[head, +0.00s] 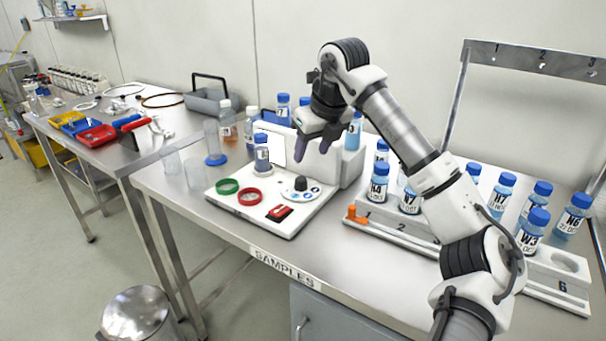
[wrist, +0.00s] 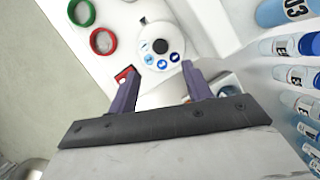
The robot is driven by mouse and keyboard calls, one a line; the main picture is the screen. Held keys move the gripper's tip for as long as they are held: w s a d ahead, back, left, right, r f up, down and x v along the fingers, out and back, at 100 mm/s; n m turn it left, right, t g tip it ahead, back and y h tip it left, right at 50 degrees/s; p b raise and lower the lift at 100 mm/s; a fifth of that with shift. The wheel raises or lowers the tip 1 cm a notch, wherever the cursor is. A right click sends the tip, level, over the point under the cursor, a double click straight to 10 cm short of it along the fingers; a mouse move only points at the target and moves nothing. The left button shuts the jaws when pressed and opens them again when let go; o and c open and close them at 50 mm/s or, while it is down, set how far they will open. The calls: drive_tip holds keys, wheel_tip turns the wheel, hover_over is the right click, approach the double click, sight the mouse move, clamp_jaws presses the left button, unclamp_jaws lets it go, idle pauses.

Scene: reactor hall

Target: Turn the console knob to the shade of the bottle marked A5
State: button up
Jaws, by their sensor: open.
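The white console (head: 275,205) stands on the steel table. Its black knob (head: 301,184) sits on a round dial with blue shade patches; the knob (wrist: 160,46) and dial (wrist: 162,65) also show in the wrist view. My gripper (head: 313,150) is open and empty, above the dial, fingers pointing down; in the wrist view its fingertips (wrist: 160,71) lie either side of the dial's near part, apart from the knob. A blue-capped bottle (head: 262,160) stands on the console, its label too small to read. I cannot make out an A5 label on any bottle.
A green ring (head: 228,187), a red ring (head: 249,196) and a red switch (head: 280,213) lie beside the dial. Blue-capped bottles marked H4 (head: 377,188), N7 (head: 410,200) and W3 (head: 531,235) stand right in a numbered rack (head: 400,226). Clear cylinders stand left.

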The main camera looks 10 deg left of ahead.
sight(302, 179)
drive_tip(key=p+x, duration=0.1)
drive_tip(key=x, duration=0.9)
drive_tip(key=shift+f, duration=0.2)
drive_tip(key=c, duration=1)
